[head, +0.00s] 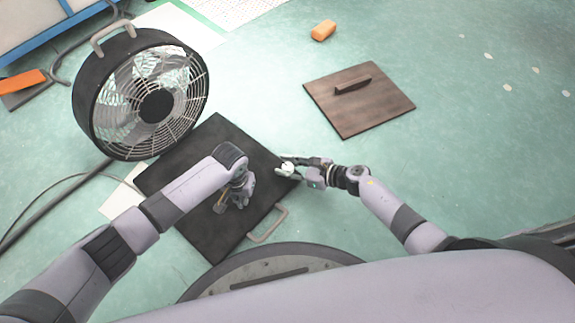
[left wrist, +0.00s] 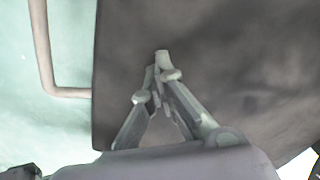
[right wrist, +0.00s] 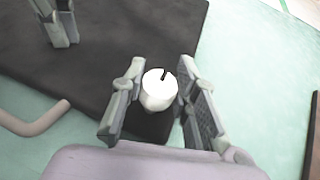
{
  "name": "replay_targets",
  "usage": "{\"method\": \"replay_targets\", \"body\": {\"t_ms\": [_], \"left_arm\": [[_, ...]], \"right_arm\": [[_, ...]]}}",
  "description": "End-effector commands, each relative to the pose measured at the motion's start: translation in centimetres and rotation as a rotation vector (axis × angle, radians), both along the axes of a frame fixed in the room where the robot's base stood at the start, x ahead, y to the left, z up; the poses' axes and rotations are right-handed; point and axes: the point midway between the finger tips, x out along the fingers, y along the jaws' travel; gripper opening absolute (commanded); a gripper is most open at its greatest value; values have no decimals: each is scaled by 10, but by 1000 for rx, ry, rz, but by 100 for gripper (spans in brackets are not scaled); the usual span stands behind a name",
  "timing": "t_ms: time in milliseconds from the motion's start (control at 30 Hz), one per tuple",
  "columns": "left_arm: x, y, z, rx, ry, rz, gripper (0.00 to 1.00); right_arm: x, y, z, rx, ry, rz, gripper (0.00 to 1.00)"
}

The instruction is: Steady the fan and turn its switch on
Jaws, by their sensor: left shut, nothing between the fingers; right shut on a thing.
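The fan (head: 155,106), a round black drum with a wire grille and a grey top handle, stands at the left in the head view. In front of it a dark square panel (head: 200,145) lies on the floor. My left gripper (head: 226,206) is shut and empty over this panel; its fingertips meet in the left wrist view (left wrist: 160,68). My right gripper (head: 284,166) is shut on a white round knob (right wrist: 159,92) with a black mark on top, at the panel's right corner. Neither gripper touches the fan's drum.
The panel has a pale bar handle (head: 267,224) on its near edge. A brown wooden board (head: 375,105) with a dark handle and an orange block (head: 323,30) lie to the right. A cable (head: 45,190) runs along the floor at left. The green floor at right is mostly clear.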

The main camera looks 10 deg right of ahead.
Motion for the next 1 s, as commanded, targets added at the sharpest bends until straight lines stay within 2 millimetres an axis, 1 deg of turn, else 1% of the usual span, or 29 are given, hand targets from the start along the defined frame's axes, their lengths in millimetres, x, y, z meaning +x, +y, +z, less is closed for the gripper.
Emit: {"method": "replay_targets", "body": {"t_ms": [33,267,700,1000], "left_arm": [[-4,2,-4,5,9,0,0],[-4,2,-4,5,9,0,0],[-4,2,-4,4,10,0,0],[-4,2,-4,4,10,0,0]], "right_arm": [[0,0,-1,0,2,-10,0],[-1,1,-2,0,2,-111,0],[0,0,-2,-1,1,-402,0],[0,-1,-2,-1,1,-508,0]]}}
